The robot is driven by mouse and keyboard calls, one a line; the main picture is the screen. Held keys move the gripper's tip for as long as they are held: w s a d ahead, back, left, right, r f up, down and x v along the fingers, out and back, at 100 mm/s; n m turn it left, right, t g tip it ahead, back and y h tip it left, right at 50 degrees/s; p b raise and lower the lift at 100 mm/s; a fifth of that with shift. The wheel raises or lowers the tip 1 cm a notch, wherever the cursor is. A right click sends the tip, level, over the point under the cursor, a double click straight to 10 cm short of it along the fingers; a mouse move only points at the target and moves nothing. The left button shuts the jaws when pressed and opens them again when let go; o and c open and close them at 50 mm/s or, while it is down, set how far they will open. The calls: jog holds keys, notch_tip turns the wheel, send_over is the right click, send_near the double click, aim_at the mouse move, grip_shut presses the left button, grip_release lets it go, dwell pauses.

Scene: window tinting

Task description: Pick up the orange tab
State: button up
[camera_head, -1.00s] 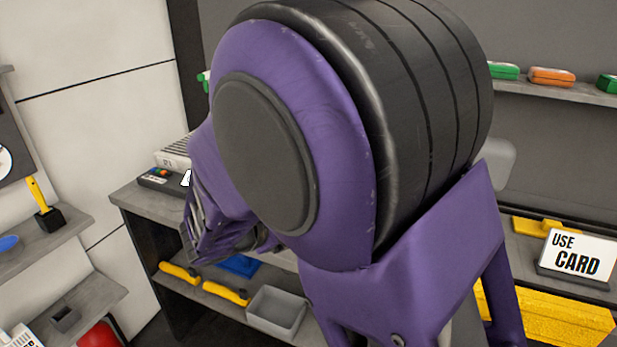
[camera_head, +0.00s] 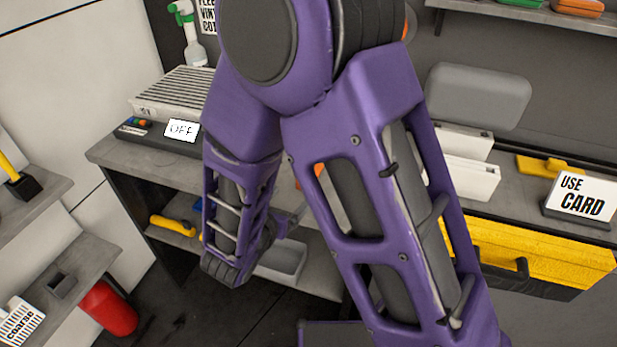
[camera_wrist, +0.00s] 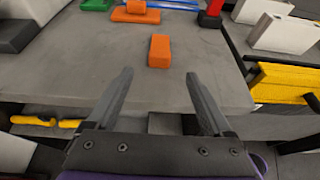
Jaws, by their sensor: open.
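In the wrist view an orange block (camera_wrist: 159,51), which looks like the orange tab, lies alone on the grey bench top (camera_wrist: 80,70). My gripper (camera_wrist: 160,75) is open and empty, with its two fingers spread. The block is beyond the fingertips, roughly centred between them, and nothing touches it. A second orange piece (camera_wrist: 135,15) sits farther back on the bench. In the head view my arm hides the gripper and most of the bench around the block.
Green (camera_wrist: 97,5) and red (camera_wrist: 209,18) items stand at the back of the bench. White boxes (camera_wrist: 285,34) and a yellow drawer (camera_wrist: 283,82) are to the right. Yellow-handled tools (camera_wrist: 33,121) lie on a lower shelf. The bench around the block is clear.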

jog(key=x, duration=1)
grip_shut()
